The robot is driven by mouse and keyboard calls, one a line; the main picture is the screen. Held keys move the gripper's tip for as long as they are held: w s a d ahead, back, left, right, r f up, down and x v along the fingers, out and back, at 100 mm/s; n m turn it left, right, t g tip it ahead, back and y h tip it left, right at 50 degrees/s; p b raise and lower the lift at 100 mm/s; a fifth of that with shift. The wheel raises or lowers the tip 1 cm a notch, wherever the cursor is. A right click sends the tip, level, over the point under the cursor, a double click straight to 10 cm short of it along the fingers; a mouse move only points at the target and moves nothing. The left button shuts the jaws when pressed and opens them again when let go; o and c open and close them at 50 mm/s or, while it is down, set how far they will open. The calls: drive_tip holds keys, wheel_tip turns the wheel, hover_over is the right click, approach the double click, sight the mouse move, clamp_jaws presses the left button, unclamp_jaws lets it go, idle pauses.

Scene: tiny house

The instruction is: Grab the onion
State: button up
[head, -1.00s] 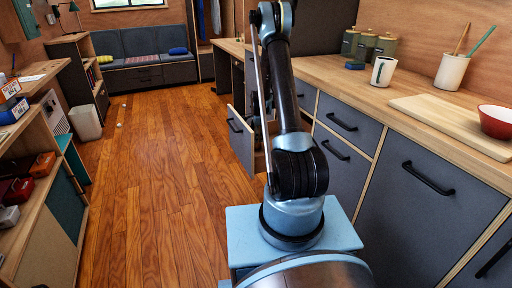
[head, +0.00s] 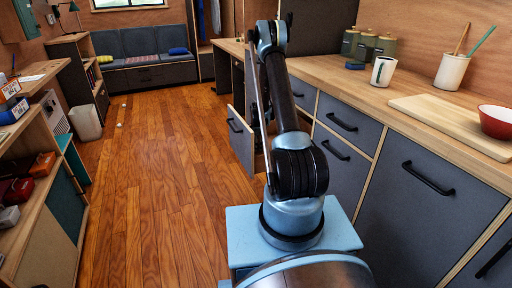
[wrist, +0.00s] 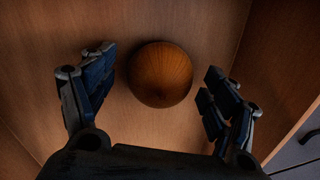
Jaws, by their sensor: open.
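The onion (wrist: 161,74) is round and brown. In the wrist view it lies on the wooden floor of what looks like an open drawer. My gripper (wrist: 155,88) is open, with one finger to the left of the onion and the other to its right. A gap shows between the onion and each finger, and how far above it the fingers are is hard to tell. In the head view my arm hides the gripper and the onion. An open drawer (head: 240,140) shows beside my arm there.
Drawer walls enclose the onion in the wrist view, with a dark grey front (wrist: 297,148) at the lower right. The counter (head: 335,75) on the right holds a mug (head: 383,71), a cutting board (head: 450,122) and a red bowl (head: 497,121).

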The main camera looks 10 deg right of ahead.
drive_tip(key=c, duration=1.2)
drive_tip(key=shift+r, duration=0.1)
